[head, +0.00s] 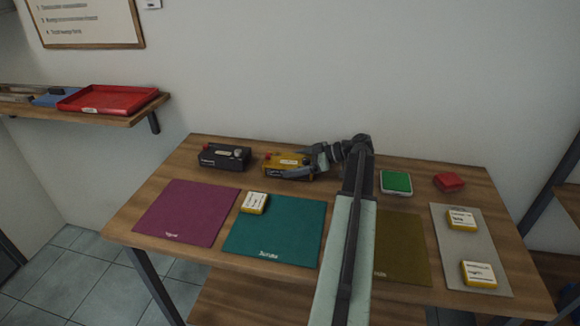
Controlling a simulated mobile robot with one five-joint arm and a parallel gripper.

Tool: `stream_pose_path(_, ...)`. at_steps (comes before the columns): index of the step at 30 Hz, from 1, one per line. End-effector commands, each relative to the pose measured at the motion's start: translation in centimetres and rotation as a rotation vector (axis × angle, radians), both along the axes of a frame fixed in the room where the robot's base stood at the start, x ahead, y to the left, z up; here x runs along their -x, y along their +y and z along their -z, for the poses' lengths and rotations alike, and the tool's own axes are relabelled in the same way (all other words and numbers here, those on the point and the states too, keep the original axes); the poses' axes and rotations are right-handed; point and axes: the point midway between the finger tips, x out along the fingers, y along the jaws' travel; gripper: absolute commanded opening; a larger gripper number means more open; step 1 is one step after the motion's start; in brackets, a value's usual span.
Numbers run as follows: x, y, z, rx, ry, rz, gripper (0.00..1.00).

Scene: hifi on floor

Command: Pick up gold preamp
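The gold preamp (273,164) is a small yellow box with a dark front and a red part on top. It sits at the back of the wooden table, left of my arm. My gripper (300,163) is at the preamp's right end, coming in from the right. Its fingers look spread apart, one toward the back and one across the front. The gripper hides part of the preamp's right side. I cannot tell whether the fingers touch it.
A black preamp-like box (224,158) stands just left. In front lie a purple mat (187,212), a teal mat (290,235) with a yellow-white block (255,203), an olive mat (402,250) and a grey mat (463,245). A green-topped box (396,183) and red block (448,181) are right.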

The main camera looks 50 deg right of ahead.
Motion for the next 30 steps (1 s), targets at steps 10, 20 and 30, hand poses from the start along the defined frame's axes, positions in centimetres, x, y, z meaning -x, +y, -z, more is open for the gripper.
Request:
stream_pose_path(10,0.0,-0.1,-0.1,0.0,-0.003,0.001,0.14)
stream_pose_path(20,0.0,-0.1,-2.2,-0.001,-0.003,0.002,0.14)
stream_pose_path(30,0.6,1.6,-3.8,-0.001,-0.003,0.001,0.14)
